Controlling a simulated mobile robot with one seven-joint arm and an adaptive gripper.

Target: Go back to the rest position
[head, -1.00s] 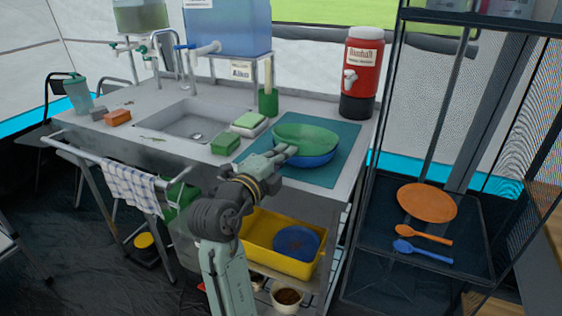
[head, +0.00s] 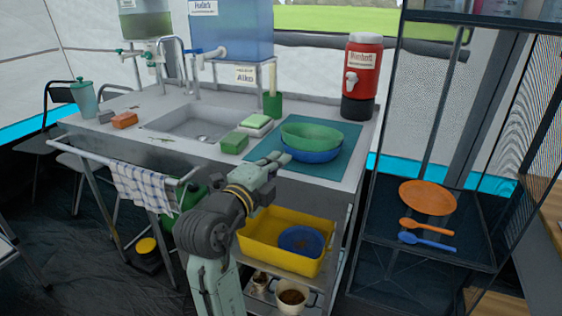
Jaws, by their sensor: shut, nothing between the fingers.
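My gripper (head: 283,160) is shut and empty. It is at the front edge of the sink counter (head: 190,149), to the left of and a little in front of the stacked bowls, apart from them. My arm bends up from the bottom of the head view in front of the counter. A green bowl (head: 309,134) sits in a blue bowl (head: 312,157) on the teal mat (head: 262,157).
A yellow tub (head: 258,248) with a blue bowl (head: 301,240) stands on the shelf below, close to my arm. A towel (head: 143,186) hangs on the rail at left. A dark rack (head: 385,231) with an orange plate (head: 428,197) stands at right. Green sponges and a sink occupy the counter.

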